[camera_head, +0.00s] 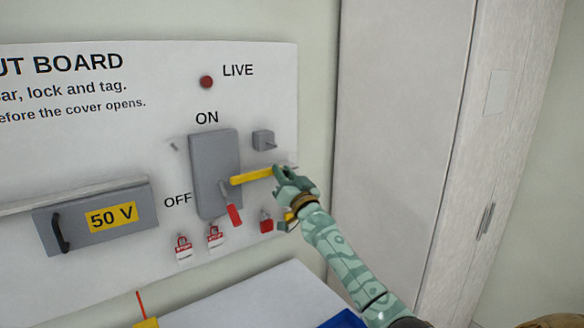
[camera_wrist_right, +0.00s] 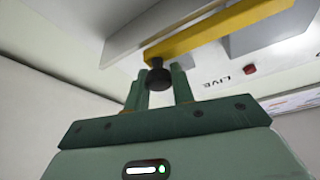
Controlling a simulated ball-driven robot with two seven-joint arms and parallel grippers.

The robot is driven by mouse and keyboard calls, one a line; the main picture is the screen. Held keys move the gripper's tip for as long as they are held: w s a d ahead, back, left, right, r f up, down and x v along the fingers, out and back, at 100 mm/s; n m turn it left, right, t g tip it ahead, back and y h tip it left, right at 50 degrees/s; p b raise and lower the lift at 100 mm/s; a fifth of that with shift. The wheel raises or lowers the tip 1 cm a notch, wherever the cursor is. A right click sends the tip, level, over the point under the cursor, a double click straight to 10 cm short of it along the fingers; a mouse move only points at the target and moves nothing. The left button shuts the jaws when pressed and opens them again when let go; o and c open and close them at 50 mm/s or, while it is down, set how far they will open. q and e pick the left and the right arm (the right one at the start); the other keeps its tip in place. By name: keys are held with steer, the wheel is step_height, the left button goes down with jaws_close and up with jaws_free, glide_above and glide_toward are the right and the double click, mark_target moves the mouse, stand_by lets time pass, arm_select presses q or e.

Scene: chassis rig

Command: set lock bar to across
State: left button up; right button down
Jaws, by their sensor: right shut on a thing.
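The yellow lock bar (camera_head: 251,176) reaches from the grey switch box (camera_head: 208,165) rightward to my right gripper, tilted slightly up to the right. My right gripper (camera_head: 284,174) is shut at the bar's right end. In the right wrist view the bar (camera_wrist_right: 215,35) carries a black knob (camera_wrist_right: 157,78), which sits between the two fingers (camera_wrist_right: 159,88). The red switch handle (camera_head: 234,214) hangs low on the box, near the OFF label. The gripper hides the bar's far end in the head view. My left gripper is out of view.
A small grey bracket (camera_head: 263,140) sits just above the bar. A red LIVE lamp (camera_head: 206,82) is above. A pale cabinet (camera_head: 400,110) stands at right.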

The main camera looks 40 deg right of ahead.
arm_select(q)
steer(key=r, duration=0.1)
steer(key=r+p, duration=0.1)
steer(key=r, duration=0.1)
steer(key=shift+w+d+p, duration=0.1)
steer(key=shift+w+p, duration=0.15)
steer(key=shift+p, duration=0.15)
arm_select(e)
steer(key=a, duration=0.4)
steer(key=shift+w+f, duration=0.15)
steer(key=shift+w, duration=0.1)
steer(key=c, duration=1.4)
jaws_free()
steer(key=shift+o, duration=1.1)
steer(key=shift+a, duration=0.15)
arm_select(q)
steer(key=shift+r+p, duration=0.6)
steer(key=shift+p, duration=0.05)
arm_select(e)
steer(key=v, duration=1.6)
steer(key=shift+s, duration=0.15)
